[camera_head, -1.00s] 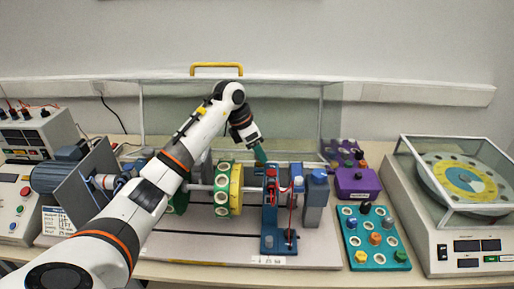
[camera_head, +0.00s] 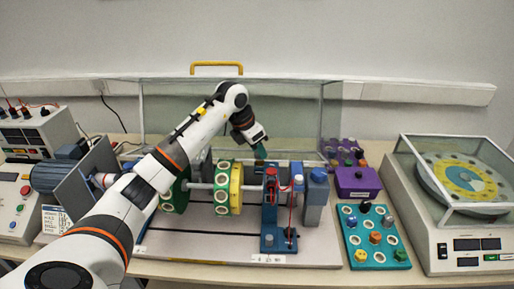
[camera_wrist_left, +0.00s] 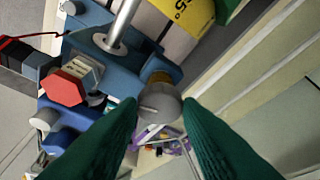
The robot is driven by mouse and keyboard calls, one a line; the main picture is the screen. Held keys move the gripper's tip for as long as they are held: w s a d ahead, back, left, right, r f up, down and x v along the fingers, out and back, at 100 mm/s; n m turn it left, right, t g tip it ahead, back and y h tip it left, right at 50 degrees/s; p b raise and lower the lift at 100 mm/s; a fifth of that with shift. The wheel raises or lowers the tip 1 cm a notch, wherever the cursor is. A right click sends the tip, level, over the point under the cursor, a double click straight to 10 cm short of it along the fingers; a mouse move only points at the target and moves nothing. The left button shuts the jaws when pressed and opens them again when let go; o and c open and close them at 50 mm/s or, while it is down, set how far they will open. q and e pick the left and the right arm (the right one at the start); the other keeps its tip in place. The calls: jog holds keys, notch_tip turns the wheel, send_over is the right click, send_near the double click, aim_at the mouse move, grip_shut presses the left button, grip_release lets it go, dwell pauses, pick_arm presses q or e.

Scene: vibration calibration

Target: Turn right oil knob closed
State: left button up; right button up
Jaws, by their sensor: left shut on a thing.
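My left gripper (camera_head: 261,154) reaches over the rig to the back of the blue bearing stand (camera_head: 269,215) on the right end of the shaft. In the left wrist view its two green fingers (camera_wrist_left: 161,108) are shut on a grey round knob (camera_wrist_left: 160,103) with a slot mark, one finger on each side. The knob sits on a brass-coloured neck (camera_wrist_left: 160,78) at the blue stand. A red hexagonal cap (camera_wrist_left: 66,88) shows beside it. In the head view the knob is hidden. My right gripper is out of view.
The shaft carries a yellow disc (camera_head: 236,188) and a green disc (camera_head: 175,192) left of the stand. A clear guard (camera_head: 290,100) with a yellow handle (camera_head: 217,69) stands behind. A teal tray (camera_head: 353,240) and a purple box (camera_head: 357,183) lie to the right.

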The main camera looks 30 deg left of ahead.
pick_arm(q)
jog(key=n+y, duration=0.1)
jog(key=n, duration=0.2)
jog(key=shift+d+n+t, duration=0.15)
jog(key=shift+n+t, duration=0.15)
jog(key=n+y, duration=0.1)
jog(key=n+y+b, duration=0.1)
jog(key=n, duration=0.1)
jog(key=shift+d+n, duration=0.2)
jog(key=shift+n, duration=0.1)
jog(key=n+y, duration=0.1)
jog(key=n, duration=0.2)
jog(key=shift+w+d+n+b, duration=0.1)
jog(key=shift+d+n+b, duration=0.05)
jog(key=shift+n+b, duration=0.2)
jog(key=shift+w+d+n+g+y+b, duration=0.1)
jog(key=shift+n+g+y+b, duration=0.5)
jog(key=shift+n, duration=1.65)
jog(key=shift+g, duration=0.4)
jog(key=o, duration=1)
jog(key=shift+r, duration=0.1)
